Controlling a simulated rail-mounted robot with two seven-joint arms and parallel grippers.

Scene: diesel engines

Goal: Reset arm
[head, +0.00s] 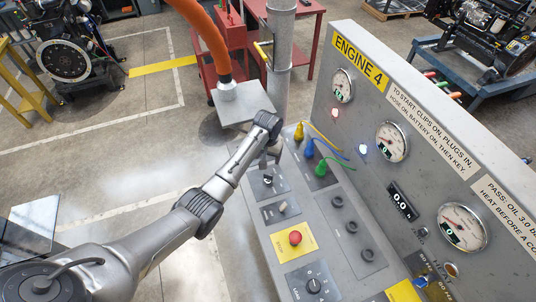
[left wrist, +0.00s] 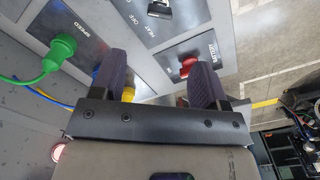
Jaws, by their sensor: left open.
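My left arm reaches in from the left in the head view, with its left gripper (head: 273,155) over the far end of the grey control desk (head: 262,212). In the left wrist view the two dark fingers of the left gripper (left wrist: 160,78) stand apart with nothing held between them. Part of the desk shows beyond the fingertips, with a red knob (left wrist: 187,66) close to one finger and a yellow plug (left wrist: 128,94) partly hidden behind the other. The head view hides most of the fingers behind the wrist. My right gripper is not in view.
An upright panel marked ENGINE 4 (head: 360,62) with gauges stands right of the arm. Yellow (head: 299,131), blue (head: 309,148) and green (head: 321,168) plugs with cables sit beside the gripper. A red button (head: 295,238) is nearer. Open floor lies left.

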